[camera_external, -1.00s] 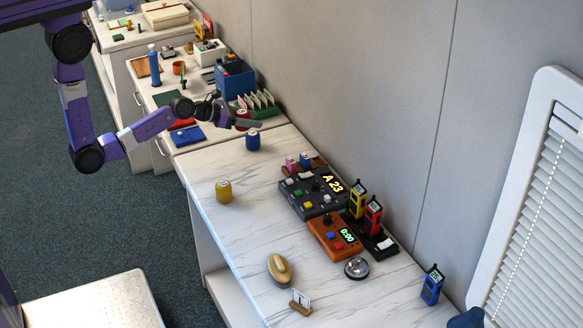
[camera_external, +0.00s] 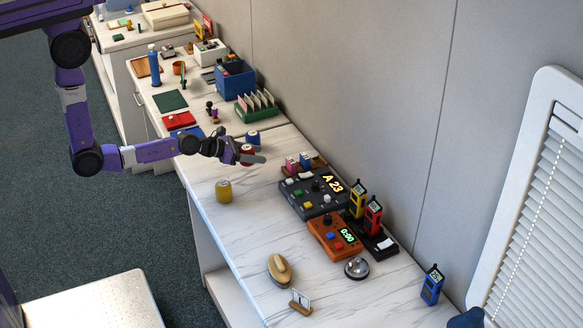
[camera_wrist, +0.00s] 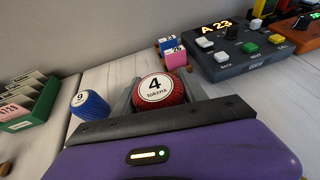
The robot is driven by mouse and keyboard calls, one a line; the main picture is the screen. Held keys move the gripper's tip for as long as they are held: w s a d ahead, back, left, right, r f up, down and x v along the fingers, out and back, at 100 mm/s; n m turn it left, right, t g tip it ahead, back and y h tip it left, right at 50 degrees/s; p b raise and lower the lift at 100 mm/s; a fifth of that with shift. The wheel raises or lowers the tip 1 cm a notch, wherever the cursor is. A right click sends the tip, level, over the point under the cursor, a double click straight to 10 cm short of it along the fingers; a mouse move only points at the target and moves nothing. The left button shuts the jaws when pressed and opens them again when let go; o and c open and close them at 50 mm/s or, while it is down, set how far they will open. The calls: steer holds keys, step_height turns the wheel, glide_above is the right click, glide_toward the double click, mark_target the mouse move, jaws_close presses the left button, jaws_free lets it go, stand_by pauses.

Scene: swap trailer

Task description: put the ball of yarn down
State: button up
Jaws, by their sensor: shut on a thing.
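My gripper (camera_external: 250,155) is shut on the red ball of yarn (camera_external: 246,149), over the near white marbled desk. In the wrist view the red ball (camera_wrist: 168,101) sits between the two grey fingers, with a round white label reading "4 tokens" facing the camera. I cannot tell whether it touches the desk. A blue ball (camera_external: 252,137) stands just behind it, and in the wrist view it shows to the left of the fingers (camera_wrist: 91,105). A yellow ball (camera_external: 223,191) stands on the desk, nearer the camera and to the left.
A dark console showing "A 23" (camera_external: 300,203) and small pink and blue ticket blocks (camera_external: 297,163) lie to the right. A green card rack (camera_external: 243,110) stands behind. The desk (camera_external: 240,230) is bare between the yellow ball and the brush (camera_external: 280,268).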

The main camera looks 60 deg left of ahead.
mark_target(256, 174)
steer(key=shift+f+b, duration=0.9)
steer(key=shift+f, duration=1.65)
steer(key=shift+f, duration=0.1)
steer(key=o, duration=1.3)
steer(key=shift+o, duration=0.2)
steer(key=shift+r, duration=0.2)
steer(key=v, duration=1.2)
steer(key=shift+f, duration=0.15)
steer(key=shift+s, duration=0.1)
